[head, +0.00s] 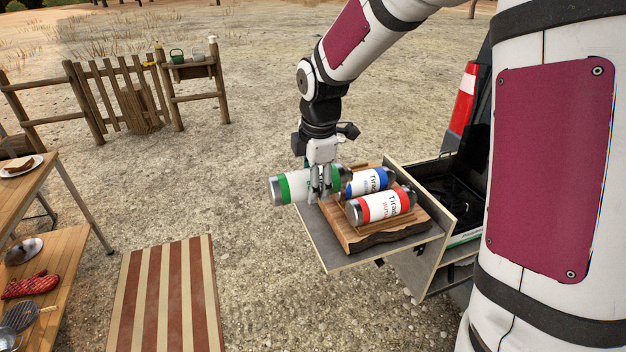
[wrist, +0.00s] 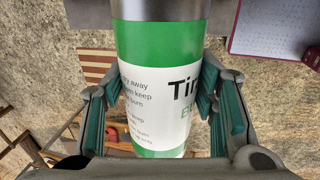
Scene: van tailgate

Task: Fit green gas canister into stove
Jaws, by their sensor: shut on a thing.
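The green gas canister (head: 300,186) is white with green bands and metal ends. My gripper (head: 322,185) is shut on it around its middle and holds it sideways at the left edge of the van's pull-out board. In the wrist view the canister (wrist: 160,85) fills the middle, between the green pads of my gripper (wrist: 165,110). A blue canister (head: 366,181) and a red canister (head: 380,206) lie on a wooden board (head: 400,232) just right of it. I cannot make out a stove in either view.
The pull-out board (head: 345,258) juts from the van at the right. A wooden shelf table (head: 60,250) with an oven mitt (head: 30,285) and plates stands at the left. A striped mat (head: 165,295) lies on the gravel between them. A fence (head: 115,95) stands behind.

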